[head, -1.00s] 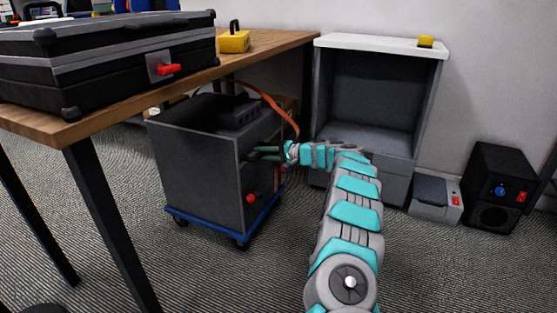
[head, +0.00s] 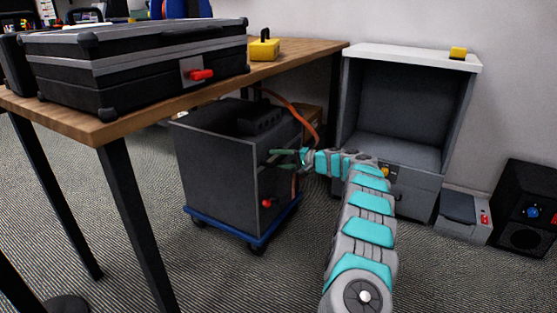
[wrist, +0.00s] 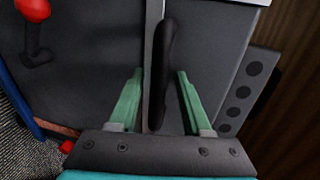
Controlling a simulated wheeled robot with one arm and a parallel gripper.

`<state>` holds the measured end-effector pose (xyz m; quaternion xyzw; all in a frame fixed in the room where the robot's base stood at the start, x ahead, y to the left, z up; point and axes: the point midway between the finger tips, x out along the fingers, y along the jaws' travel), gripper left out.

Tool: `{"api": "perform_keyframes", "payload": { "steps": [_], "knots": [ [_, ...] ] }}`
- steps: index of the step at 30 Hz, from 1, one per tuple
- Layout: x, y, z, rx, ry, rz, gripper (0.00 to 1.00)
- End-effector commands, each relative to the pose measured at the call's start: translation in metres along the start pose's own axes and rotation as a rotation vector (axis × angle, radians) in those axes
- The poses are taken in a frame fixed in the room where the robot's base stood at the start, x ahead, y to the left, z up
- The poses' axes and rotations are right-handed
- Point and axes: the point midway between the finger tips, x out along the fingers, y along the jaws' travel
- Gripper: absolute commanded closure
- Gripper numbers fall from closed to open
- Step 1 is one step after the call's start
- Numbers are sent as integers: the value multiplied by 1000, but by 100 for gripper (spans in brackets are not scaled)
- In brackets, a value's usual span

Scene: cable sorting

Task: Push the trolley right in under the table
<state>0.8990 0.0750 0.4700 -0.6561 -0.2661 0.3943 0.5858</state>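The trolley (head: 218,178) is a dark grey box on a blue wheeled base, with a red knob (head: 267,203) on its right face. It stands upright at the long edge of the wooden table (head: 190,88). Its far upper part is hidden by the tabletop, so I cannot tell exactly how far under it sits. My gripper (head: 287,157) is at the trolley's right face, near the top. In the wrist view my gripper (wrist: 159,74) is open, its green fingers on either side of a black upright handle (wrist: 164,45), with gaps showing on both sides.
A black case (head: 140,75) and a yellow box (head: 264,49) lie on the table. A table leg (head: 135,215) stands left of the trolley. An open grey cabinet (head: 398,110) is behind my arm. An orange cable (head: 300,112) hangs behind the trolley. Carpet in front is clear.

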Motion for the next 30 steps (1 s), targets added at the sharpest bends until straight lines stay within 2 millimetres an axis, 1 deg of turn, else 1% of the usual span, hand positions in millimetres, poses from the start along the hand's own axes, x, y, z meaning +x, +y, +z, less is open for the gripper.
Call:
{"api": "perform_keyframes", "payload": {
  "steps": [7,10,14,18,21,25,30],
  "knots": [
    [-1,0,0,1,1,0,49],
    [-6,0,-1,1,2,0,49],
    [-23,0,0,4,1,0,49],
    [-48,-2,-1,2,2,-2,49],
    [-62,-1,0,0,0,-1,49],
    [-74,0,0,1,0,0,49],
    [-78,1,0,1,-2,1,49]
  ]
}}
